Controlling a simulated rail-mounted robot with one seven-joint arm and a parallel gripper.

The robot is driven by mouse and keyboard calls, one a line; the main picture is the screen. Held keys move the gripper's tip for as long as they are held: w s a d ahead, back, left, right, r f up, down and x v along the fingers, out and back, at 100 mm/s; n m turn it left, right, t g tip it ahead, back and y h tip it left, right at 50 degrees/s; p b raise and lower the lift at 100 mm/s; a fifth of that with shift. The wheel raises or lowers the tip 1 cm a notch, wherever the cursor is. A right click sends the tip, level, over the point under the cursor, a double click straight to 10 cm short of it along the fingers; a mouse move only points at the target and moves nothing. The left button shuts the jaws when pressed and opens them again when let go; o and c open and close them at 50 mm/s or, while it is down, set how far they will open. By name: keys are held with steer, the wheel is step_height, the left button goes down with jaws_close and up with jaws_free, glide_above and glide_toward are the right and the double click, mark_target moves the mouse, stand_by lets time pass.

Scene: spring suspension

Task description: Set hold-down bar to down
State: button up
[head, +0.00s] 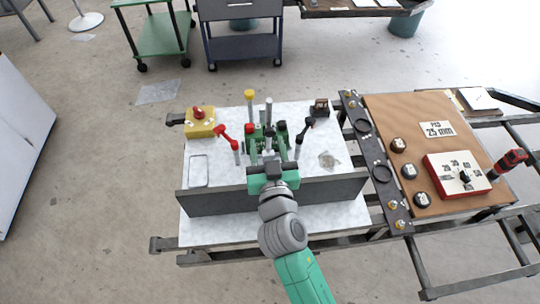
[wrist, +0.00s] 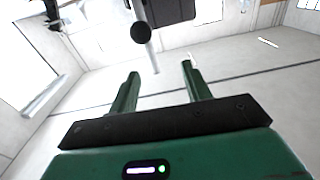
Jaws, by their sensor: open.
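My gripper (head: 268,152) reaches over the front of the white bench top, close to the green fixture (head: 258,132) at its middle. In the wrist view its two green fingers (wrist: 160,70) are apart with nothing between them. A silver rod with a black ball knob (wrist: 141,33) stands beyond the fingertips, left of centre. In the head view a red-handled lever (head: 228,135) leans left of the fixture, and a black-handled lever (head: 304,132) leans on its right. I cannot tell which part is the hold-down bar. My gripper hides part of the fixture.
A yellow box with a red button (head: 200,122) sits at the bench's back left. A grey front panel (head: 340,188) runs along the bench. A brown board (head: 410,115) with a red-and-white box (head: 457,175) is to the right. The yellow-topped post (head: 249,96) stands behind the fixture.

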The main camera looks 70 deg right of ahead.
mark_target(270, 133)
steer(key=shift+g, duration=0.4)
steer(key=w+d+f, duration=0.1)
steer(key=d, duration=0.1)
steer(key=d+f, duration=0.1)
steer(key=d, duration=0.2)
steer(key=w+d+f, duration=0.1)
steer(key=d, duration=0.1)
steer(key=shift+w+d+f+b, duration=0.25)
steer(key=shift+w+d+b, duration=0.05)
steer(key=shift+w+b, duration=0.05)
steer(key=shift+c, duration=0.5)
jaws_close()
steer(key=shift+r, duration=0.1)
